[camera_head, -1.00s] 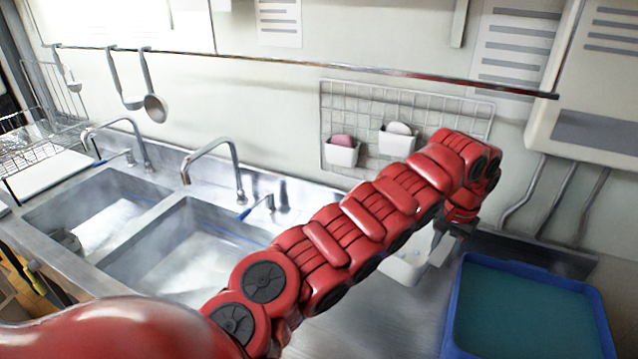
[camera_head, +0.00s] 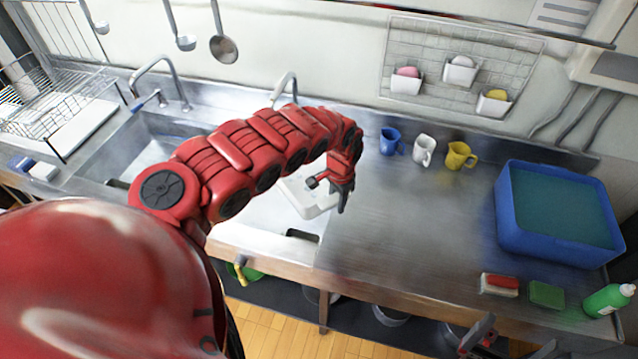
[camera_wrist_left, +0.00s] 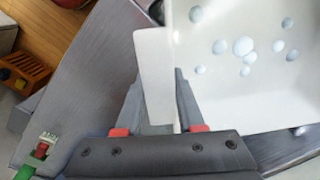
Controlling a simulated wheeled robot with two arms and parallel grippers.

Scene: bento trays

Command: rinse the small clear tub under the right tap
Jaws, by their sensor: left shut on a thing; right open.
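The small clear tub (camera_head: 308,199) looks whitish and hangs over the right sink (camera_head: 262,215). My left gripper (camera_head: 341,196) is shut on the tub's edge at its right side. In the left wrist view the fingers (camera_wrist_left: 160,108) grip a flat rim tab of the tub (camera_wrist_left: 240,85), and several pale bubbles or drops show on its inside. The right tap (camera_head: 285,88) stands behind the tub, partly hidden by my left arm; I cannot see water running. My right gripper (camera_head: 508,346) is at the bottom edge, open and partly cut off.
A blue basin (camera_head: 507,200) of teal liquid stands at the right. Blue (camera_head: 390,141), white (camera_head: 423,149) and yellow (camera_head: 459,156) mugs stand along the back wall. Sponges (camera_head: 547,294) and a green bottle (camera_head: 608,300) lie at the front right. The middle counter is clear.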

